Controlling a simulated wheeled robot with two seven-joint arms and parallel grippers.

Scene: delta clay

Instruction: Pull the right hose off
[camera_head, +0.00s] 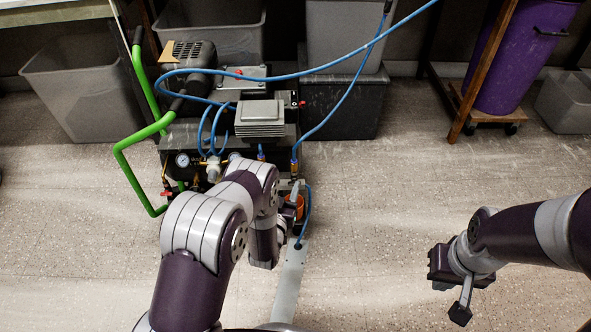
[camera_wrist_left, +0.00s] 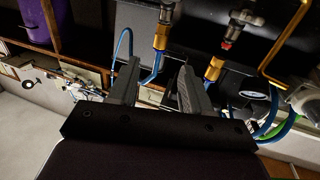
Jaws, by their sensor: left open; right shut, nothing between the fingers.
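The compressor (camera_head: 262,118) stands on the floor with blue hoses on it. The right hose (camera_head: 345,98) runs down to a brass fitting (camera_head: 294,166) at its front right corner. My left gripper (camera_head: 292,196) is just below that fitting, partly hidden by my own arm. In the left wrist view my left gripper (camera_wrist_left: 158,85) is open. A brass fitting (camera_wrist_left: 162,36) with a blue hose (camera_wrist_left: 153,72) lies beyond the gap between the fingers, and a second brass fitting (camera_wrist_left: 214,69) is beside the right finger. My right gripper (camera_head: 459,300) is shut and empty, low at the right.
A green handle (camera_head: 139,150) curves along the compressor's left side. Grey bins (camera_head: 88,88) stand behind, and a purple barrel (camera_head: 520,55) on a wheeled base is at the back right. Floor (camera_head: 390,200) between my grippers is clear.

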